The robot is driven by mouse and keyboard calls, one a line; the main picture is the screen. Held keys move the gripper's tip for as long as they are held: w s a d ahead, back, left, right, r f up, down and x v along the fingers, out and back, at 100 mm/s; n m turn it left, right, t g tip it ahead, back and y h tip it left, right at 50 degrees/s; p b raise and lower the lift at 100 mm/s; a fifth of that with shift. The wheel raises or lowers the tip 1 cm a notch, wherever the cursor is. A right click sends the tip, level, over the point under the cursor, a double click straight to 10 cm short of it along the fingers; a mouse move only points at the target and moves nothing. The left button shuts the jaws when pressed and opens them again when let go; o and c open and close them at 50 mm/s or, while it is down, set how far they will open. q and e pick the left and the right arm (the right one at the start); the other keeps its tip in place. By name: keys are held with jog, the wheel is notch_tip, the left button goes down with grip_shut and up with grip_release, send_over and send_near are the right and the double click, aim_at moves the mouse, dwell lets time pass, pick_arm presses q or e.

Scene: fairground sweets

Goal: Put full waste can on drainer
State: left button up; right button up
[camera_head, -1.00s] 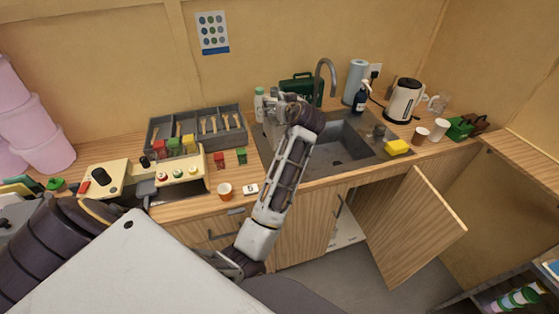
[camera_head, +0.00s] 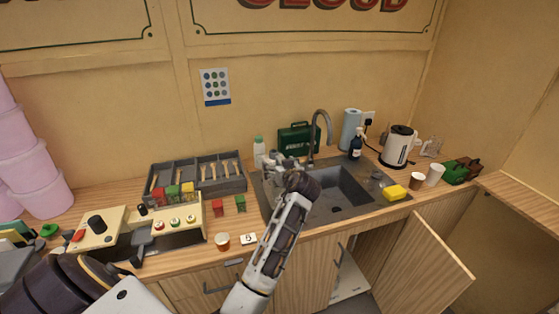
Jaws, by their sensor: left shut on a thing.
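My left gripper (camera_head: 284,164) reaches over the left, flat part of the steel sink unit, the drainer (camera_head: 262,192). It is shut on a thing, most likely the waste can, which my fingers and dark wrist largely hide. I cannot tell the can's outline from the grey fingers, nor whether it touches the drainer. The sink basin (camera_head: 342,196) lies just right of my wrist. My right gripper is not in view.
A white bottle with a green cap (camera_head: 259,152) stands close left of my gripper. A green box (camera_head: 297,138) and the tap (camera_head: 313,135) are behind it. A yellow sponge (camera_head: 395,192) lies right of the basin. A cupboard door (camera_head: 430,268) hangs open below.

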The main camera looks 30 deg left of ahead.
pick_arm(q)
jog(key=shift+f, duration=0.3)
jog(key=shift+f+p, duration=0.45)
jog(key=shift+f, duration=1.4)
jog(key=o, duration=1.7)
jog(key=shift+f, duration=0.25)
jog(key=shift+c, duration=0.2)
jog(key=o, duration=0.4)
jog(key=shift+r, duration=0.1)
jog(key=shift+r, duration=0.1)
